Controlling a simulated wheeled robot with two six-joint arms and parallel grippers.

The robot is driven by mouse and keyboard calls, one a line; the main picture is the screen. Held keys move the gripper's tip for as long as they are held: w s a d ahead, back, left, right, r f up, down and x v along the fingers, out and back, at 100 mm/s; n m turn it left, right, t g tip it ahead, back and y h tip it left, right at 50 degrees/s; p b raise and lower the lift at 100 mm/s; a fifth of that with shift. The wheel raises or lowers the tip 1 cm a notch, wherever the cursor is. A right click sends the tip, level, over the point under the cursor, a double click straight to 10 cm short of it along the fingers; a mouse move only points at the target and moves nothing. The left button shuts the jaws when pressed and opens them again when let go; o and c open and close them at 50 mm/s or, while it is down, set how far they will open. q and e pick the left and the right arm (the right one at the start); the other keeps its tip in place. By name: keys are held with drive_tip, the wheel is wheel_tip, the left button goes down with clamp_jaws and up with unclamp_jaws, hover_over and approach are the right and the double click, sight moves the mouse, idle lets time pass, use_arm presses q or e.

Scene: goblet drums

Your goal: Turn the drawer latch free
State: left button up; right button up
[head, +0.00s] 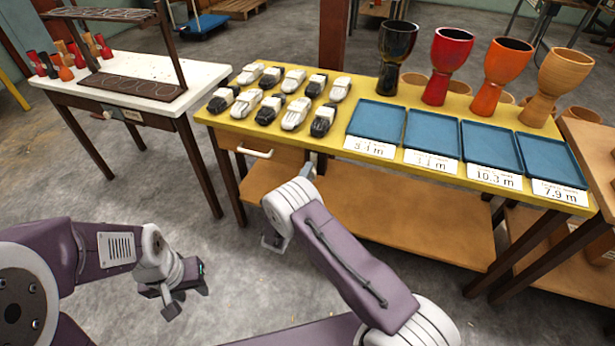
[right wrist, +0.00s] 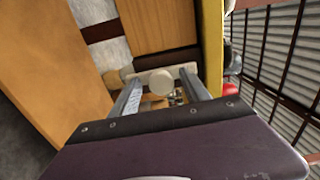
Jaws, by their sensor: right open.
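A round cream knob (right wrist: 161,82), which looks like the latch, sits between the fingers of my right gripper (right wrist: 160,76) in the right wrist view. The fingers are open, one on each side of it; I cannot tell whether either touches it. In the head view the wrist of my right arm hides this gripper and the knob. The drawer (head: 240,147) under the left end of the yellow table has a white bar handle (head: 255,152). My left gripper (head: 186,302) is over the floor at lower left, away from the tables; its jaw state is unclear.
The yellow table (head: 335,148) carries toy cars, blue trays with labels and several goblet drums. A wooden shelf (head: 400,215) lies below it. A white table (head: 160,68) with a rack and its own drawer stands at left. Grey floor is clear between the tables.

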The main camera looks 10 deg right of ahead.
drive_tip(key=p+v, duration=0.2)
drive_tip(key=v, duration=0.7)
